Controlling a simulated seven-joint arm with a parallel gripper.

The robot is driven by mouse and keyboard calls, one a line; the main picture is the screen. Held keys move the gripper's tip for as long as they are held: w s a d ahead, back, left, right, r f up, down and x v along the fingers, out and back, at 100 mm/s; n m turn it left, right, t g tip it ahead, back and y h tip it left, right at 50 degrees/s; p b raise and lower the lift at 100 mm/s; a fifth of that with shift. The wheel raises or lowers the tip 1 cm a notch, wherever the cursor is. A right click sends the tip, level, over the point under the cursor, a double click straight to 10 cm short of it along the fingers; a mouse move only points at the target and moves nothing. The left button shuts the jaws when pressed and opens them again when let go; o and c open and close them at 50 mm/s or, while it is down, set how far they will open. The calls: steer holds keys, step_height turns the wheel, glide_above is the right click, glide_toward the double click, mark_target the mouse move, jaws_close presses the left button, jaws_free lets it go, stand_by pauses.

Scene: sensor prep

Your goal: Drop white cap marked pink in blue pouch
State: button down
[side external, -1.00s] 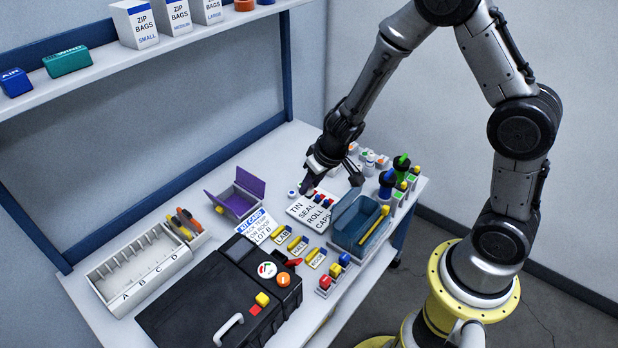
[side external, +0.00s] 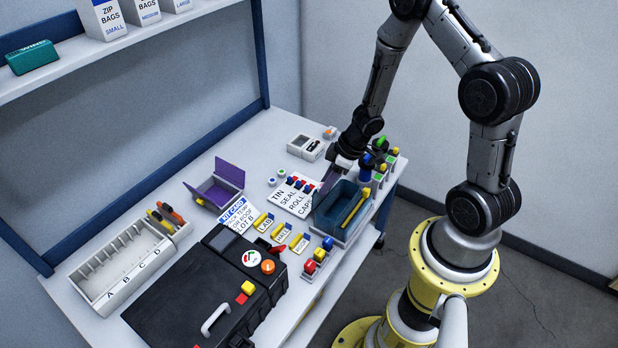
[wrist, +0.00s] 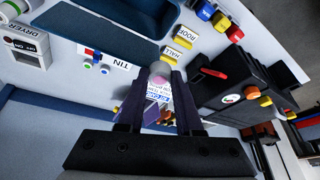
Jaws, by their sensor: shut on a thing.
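My gripper (side external: 328,184) is shut on a small white cap with a pinkish face (wrist: 159,76), seen between the fingertips in the wrist view. In the side view the fingers hide the cap. The blue pouch (side external: 318,213) is an open-topped blue holder at the right of the table, with a yellow stick along its rim. My fingers are just above its far left rim in the side view. In the wrist view the pouch (wrist: 75,22) is at the top left. Whether the cap is over its opening, I cannot tell.
Two other white caps (side external: 272,182) stand left of the TIN SEAL ROLL CAPS card (side external: 290,198). A black case (side external: 185,300), a divided white tray (side external: 108,265) and an open purple box (side external: 215,190) occupy the left. Bottles (side external: 366,170) stand behind the pouch.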

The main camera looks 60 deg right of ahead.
steer(key=s+d+f, duration=0.1)
steer(key=d+f, duration=0.2)
steer(key=f, duration=0.7)
steer(key=shift+s+f, duration=0.15)
steer(key=shift+d, duration=0.1)
steer(key=shift+c, duration=1.3)
jaws_free()
step_height(320, 180, up, 7)
stand_by(0.3)
stand_by(0.6)
